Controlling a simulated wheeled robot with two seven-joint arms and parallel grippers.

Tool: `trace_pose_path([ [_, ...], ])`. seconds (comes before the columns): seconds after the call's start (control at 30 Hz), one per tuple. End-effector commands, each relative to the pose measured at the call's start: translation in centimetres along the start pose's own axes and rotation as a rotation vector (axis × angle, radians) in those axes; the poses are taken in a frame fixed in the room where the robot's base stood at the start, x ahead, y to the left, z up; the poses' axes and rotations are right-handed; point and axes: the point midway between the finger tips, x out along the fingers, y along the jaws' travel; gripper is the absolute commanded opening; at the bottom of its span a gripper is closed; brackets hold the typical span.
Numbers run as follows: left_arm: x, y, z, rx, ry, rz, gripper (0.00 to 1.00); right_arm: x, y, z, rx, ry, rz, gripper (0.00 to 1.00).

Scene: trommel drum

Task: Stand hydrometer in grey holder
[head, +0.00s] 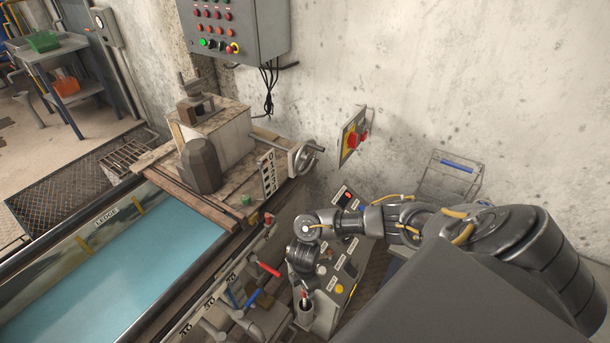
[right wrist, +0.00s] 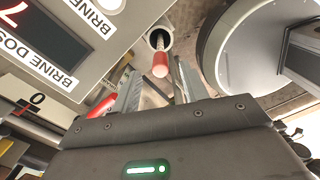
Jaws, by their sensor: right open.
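The hydrometer (right wrist: 160,62), a thin pale stem with a red end, stands in the mouth of the grey holder (right wrist: 152,28) in the right wrist view. In the head view its red tip (head: 304,294) shows above the grey cylindrical holder (head: 304,316). My right gripper (right wrist: 158,85) is open, its fingers on either side of the hydrometer's red end with gaps visible. In the head view the right gripper is mostly hidden under my wrist. The part of the hydrometer inside the holder is hidden. My left gripper is not in view.
A control panel with buttons and a display (head: 345,262) stands right beside the holder. Red and blue valve handles (head: 263,265) lie to its left. A tank of blue-green liquid (head: 130,270) fills the lower left. A wire basket (head: 450,180) hangs by the wall.

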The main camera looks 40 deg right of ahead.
Motion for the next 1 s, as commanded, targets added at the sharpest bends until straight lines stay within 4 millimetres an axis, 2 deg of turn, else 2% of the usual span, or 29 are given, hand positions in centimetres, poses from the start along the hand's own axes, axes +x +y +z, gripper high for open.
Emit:
trace_pose_path([
  [0.03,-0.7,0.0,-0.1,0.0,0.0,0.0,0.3,-1.5,0.1,0.0,-0.002,0.002,0.003,0.44],
  [0.2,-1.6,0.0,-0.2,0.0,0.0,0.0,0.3,-4.8,0.1,0.0,-0.002,0.001,0.002,0.44],
  [0.4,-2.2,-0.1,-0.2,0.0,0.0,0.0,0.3,-7.2,0.1,0.0,-0.001,0.0,0.002,0.44],
  [0.87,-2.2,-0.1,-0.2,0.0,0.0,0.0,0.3,-7.7,0.0,0.0,0.001,0.0,0.0,0.44],
  [0.93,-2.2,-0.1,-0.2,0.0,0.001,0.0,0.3,-7.3,-0.1,-0.5,0.012,0.014,-0.007,0.44],
  [1.0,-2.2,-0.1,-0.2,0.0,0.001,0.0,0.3,-6.2,-0.6,-1.7,0.047,0.055,-0.029,0.44],
])
